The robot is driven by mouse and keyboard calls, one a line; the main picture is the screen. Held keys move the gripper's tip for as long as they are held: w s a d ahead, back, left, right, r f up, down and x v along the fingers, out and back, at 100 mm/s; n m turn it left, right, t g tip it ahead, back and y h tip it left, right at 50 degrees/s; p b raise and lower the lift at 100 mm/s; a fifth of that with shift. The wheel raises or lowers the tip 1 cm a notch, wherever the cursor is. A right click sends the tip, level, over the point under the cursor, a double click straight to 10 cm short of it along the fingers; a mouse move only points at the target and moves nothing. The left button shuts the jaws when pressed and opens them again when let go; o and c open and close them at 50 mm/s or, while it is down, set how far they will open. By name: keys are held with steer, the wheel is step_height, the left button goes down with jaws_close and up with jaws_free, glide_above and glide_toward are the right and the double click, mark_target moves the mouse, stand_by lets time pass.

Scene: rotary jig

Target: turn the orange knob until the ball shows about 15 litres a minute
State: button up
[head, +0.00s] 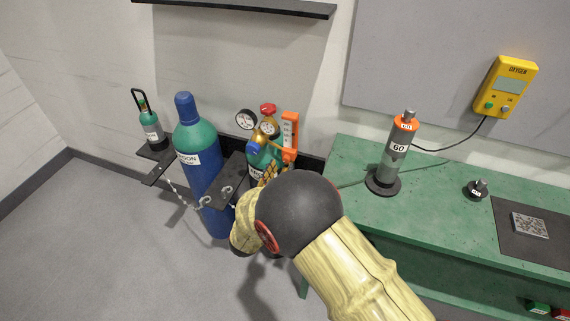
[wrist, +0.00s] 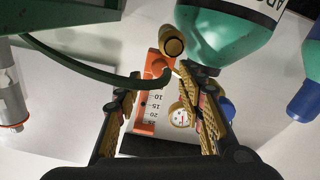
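The orange flowmeter (head: 290,128) stands upright beside the regulator on a green cylinder in the head view. In the wrist view its white scale (wrist: 154,104) appears upside down, with 10, 15, 20 and 25 readable; I cannot make out the ball. The orange knob (head: 289,155) appears at the flowmeter's lower end; in the wrist view orange shows there beside the green hose. My gripper (head: 271,172) is just below the regulator, partly hidden by my arm. In the wrist view my gripper (wrist: 163,108) is open, its fingers apart on either side of the flowmeter and gauge.
A pressure gauge (wrist: 181,116) is close to the right finger. The green hose (wrist: 80,72) crosses near the left finger. A blue cylinder (head: 198,175) stands left of the regulator. A green bench (head: 350,158) carrying a grey upright device (head: 391,158) is to the right.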

mark_target(285, 160)
steer(key=shift+b+x, duration=0.4)
steer(key=shift+x, duration=1.45)
steer(key=shift+c, duration=0.3)
jaws_close()
